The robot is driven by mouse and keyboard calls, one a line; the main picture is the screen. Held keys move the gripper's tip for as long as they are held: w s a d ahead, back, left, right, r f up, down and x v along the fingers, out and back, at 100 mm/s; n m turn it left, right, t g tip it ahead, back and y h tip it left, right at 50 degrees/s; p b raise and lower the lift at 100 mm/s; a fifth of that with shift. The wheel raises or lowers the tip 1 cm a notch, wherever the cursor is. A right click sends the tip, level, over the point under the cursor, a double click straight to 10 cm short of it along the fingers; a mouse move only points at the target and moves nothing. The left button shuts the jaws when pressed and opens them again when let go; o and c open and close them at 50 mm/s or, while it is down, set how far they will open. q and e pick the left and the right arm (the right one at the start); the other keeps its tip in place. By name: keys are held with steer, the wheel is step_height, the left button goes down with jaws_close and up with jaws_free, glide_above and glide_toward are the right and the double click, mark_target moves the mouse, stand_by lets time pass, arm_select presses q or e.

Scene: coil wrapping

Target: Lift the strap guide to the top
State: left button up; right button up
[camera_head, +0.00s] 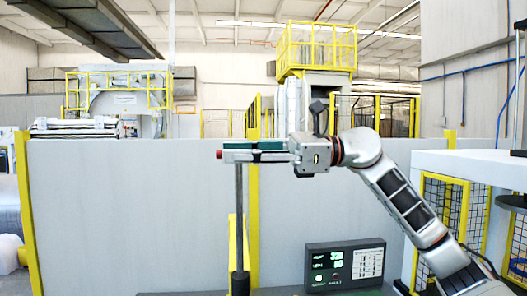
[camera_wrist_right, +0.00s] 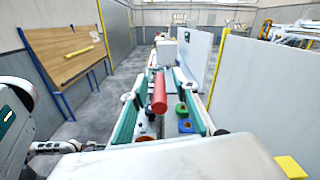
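The strap guide appears to be the part with a red cylinder on a dark vertical post (camera_head: 239,215); I cannot make out its full shape. The red cylinder (camera_wrist_right: 159,92) lies lengthwise between my right gripper's two green-padded fingers in the right wrist view, with space showing beside it. Only its red tip (camera_head: 219,154) shows in the head view, just past the fingertips. My right gripper (camera_head: 232,151) is level at the post's top, pointing left, and looks open around the cylinder. The fingers hide the rest of the cylinder in the head view. My left gripper is out of view.
A control box (camera_head: 345,264) with green digits stands at the bottom right of the post. A long grey partition (camera_head: 120,215) with yellow posts runs behind. A white machine (camera_head: 470,164) with a yellow cage is at the right. A wooden board (camera_wrist_right: 66,50) leans at left in the wrist view.

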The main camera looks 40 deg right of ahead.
steer(key=v, duration=1.1)
steer(key=shift+d, duration=0.25)
steer(key=shift+r, duration=0.1)
steer(key=shift+s+a, duration=0.1)
